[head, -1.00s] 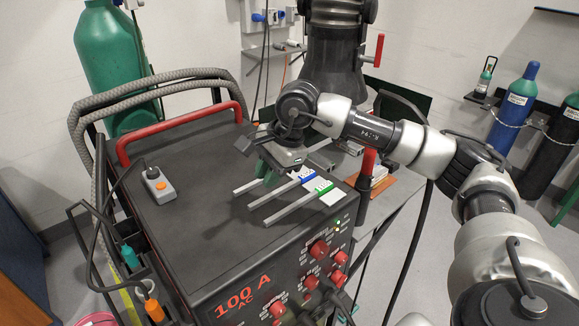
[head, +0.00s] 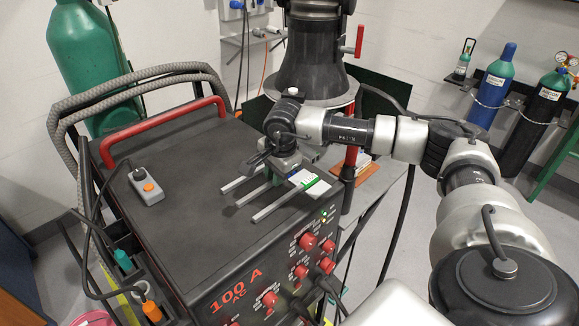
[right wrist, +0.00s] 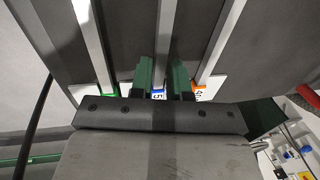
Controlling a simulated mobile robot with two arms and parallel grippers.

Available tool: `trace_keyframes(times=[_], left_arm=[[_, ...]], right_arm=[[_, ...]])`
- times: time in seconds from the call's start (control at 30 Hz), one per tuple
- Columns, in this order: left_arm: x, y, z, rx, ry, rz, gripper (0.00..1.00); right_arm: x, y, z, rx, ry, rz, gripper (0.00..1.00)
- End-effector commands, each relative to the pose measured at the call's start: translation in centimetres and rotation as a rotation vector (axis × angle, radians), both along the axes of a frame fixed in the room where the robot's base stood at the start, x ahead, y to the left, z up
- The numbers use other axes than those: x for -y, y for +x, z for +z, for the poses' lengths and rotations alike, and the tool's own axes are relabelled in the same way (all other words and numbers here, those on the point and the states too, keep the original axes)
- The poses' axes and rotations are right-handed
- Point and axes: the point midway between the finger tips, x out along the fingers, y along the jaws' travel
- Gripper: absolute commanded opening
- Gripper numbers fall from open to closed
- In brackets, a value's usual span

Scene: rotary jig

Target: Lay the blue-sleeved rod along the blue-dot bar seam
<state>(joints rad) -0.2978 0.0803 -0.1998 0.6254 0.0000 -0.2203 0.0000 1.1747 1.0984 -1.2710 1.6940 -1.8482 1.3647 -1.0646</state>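The blue-sleeved rod (head: 250,195) is the middle of three grey rods on the dark machine top. In the right wrist view the rod (right wrist: 168,45) runs between the two green fingers of my right gripper (right wrist: 163,78), with its blue sleeve (right wrist: 158,94) partly hidden by the gripper body. The fingers stand on either side of the rod and look apart from it. In the head view my right gripper (head: 274,177) is low over the rods and hides part of the middle one. My left gripper is not in view. I cannot make out a blue-dot bar seam.
A green-sleeved rod (right wrist: 96,50) and an orange-sleeved rod (right wrist: 222,40) lie on either side, close to the fingers. A grey remote box (head: 146,187) lies on the machine top (head: 195,225) at left. A red handle (head: 165,125) borders the far left edge.

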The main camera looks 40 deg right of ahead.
Motion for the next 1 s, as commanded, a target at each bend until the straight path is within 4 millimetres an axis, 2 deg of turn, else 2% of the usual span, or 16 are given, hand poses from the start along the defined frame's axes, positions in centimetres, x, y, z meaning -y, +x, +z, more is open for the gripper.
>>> trace_keyframes(times=[0.1,0.3,0.33,0.43,1.0], left_arm=[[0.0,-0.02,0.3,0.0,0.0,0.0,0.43],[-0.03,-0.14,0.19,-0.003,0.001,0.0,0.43],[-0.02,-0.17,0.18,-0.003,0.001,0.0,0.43],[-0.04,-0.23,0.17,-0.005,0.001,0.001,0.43],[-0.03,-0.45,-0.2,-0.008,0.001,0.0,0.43]], right_arm=[[-0.04,0.14,-0.77,0.0,0.0,0.001,0.17],[-0.04,0.16,-0.92,0.001,0.0,0.001,0.17],[-0.04,0.16,-0.91,0.001,0.0,0.001,0.15],[-0.04,0.15,-0.89,0.001,0.0,0.001,0.0],[-0.03,0.19,-0.36,0.003,0.0,0.001,0.0]])
